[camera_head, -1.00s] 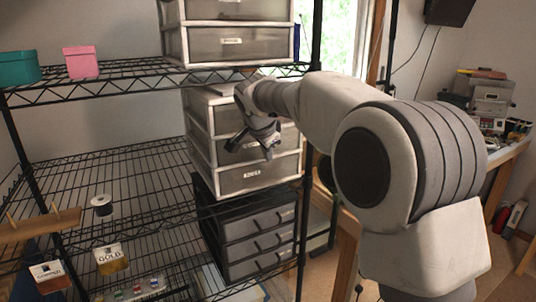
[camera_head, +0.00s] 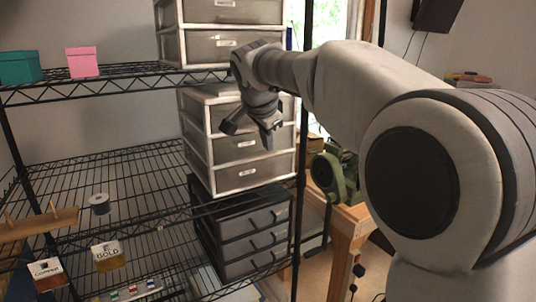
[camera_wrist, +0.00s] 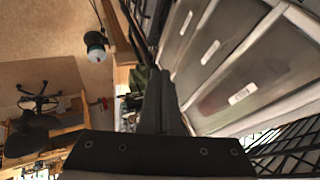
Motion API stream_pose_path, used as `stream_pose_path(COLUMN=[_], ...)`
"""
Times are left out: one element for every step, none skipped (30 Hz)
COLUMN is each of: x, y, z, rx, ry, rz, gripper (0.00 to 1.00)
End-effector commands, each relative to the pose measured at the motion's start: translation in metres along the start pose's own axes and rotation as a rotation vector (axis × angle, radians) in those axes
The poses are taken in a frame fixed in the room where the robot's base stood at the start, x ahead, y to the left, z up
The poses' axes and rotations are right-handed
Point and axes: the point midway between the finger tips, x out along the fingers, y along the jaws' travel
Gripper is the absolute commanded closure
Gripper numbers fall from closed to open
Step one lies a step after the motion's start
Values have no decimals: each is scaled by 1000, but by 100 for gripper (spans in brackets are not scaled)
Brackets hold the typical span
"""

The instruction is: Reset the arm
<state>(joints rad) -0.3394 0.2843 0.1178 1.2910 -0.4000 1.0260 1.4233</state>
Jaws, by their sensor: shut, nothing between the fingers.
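My gripper (camera_head: 249,128) hangs in front of the white drawer unit (camera_head: 205,158) on the middle shelf, with its fingers pointing down. In the wrist view my gripper (camera_wrist: 163,85) shows its fingers together with nothing held. The drawer fronts of the white unit (camera_wrist: 225,60) are close on the right of that view. I cannot tell whether the gripper touches the unit.
A black wire rack (camera_head: 110,165) fills the left. It holds a teal box (camera_head: 18,68), a pink box (camera_head: 82,62), a spool (camera_head: 99,204) and a dark drawer unit (camera_head: 250,240). A green machine (camera_head: 335,172) stands on a wooden bench (camera_head: 345,235) right of the rack.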

Motion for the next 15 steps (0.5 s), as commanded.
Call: stream_pose_path(x=[-8, -12, -16, -18, -20, -23, -25, -27, -30, -33, -37, -42, -46, -50, -56], y=[0, 0, 0, 0, 0, 1, 3, 5, 11, 17, 24, 35, 46, 57, 73], z=[0, 0, 0, 0, 0, 0, 0, -2, -4, -5, -7, -9, -11, -13, -14], rx=[0, 0, 0, 0, 0, -3, -6, -13, -25, -40, -57, -87, -112, -139, -179], ry=[0, 0, 0, 0, 0, -1, -1, -1, -1, -2, -2, -6, -8, -11, -17], rz=[-3, -2, -1, -1, -1, 0, 2, 3, 5, 9, 12, 16, 21, 27, 32], gripper=[100, 100, 100, 100, 100, 100, 100, 100, 100, 100, 100, 100, 100, 100, 100])
